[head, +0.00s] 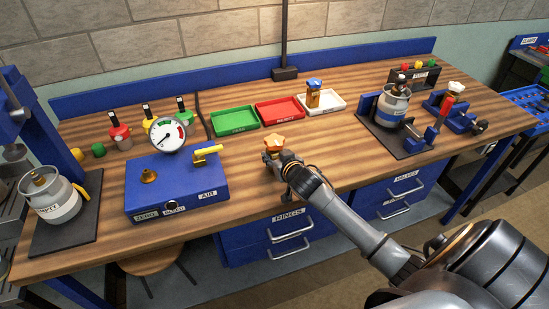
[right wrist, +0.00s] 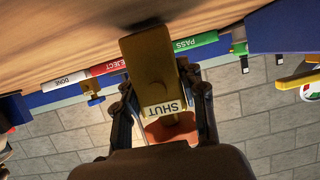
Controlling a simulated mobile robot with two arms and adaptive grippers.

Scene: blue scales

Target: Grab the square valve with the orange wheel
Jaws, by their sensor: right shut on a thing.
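The square valve with the orange wheel (head: 274,141) is at the middle of the wooden bench, near its front edge. In the right wrist view, its brass square body (right wrist: 150,65) carries a white SHUT label, and the orange wheel (right wrist: 165,132) shows partly below it. My right gripper (head: 277,160) is shut on this valve, with one finger on each side of the body. The valve looks upright and close to the bench top; I cannot tell if it touches it. A second valve with a blue wheel (head: 314,84) stands in the white tray. My left gripper is not in view.
Behind the valve are a green tray (head: 234,122), a red tray (head: 279,111) and the white tray (head: 338,103). A blue gauge box (head: 190,187) stands to the left. A canister (head: 392,106) on a dark stand is to the right. Bare wood surrounds the valve.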

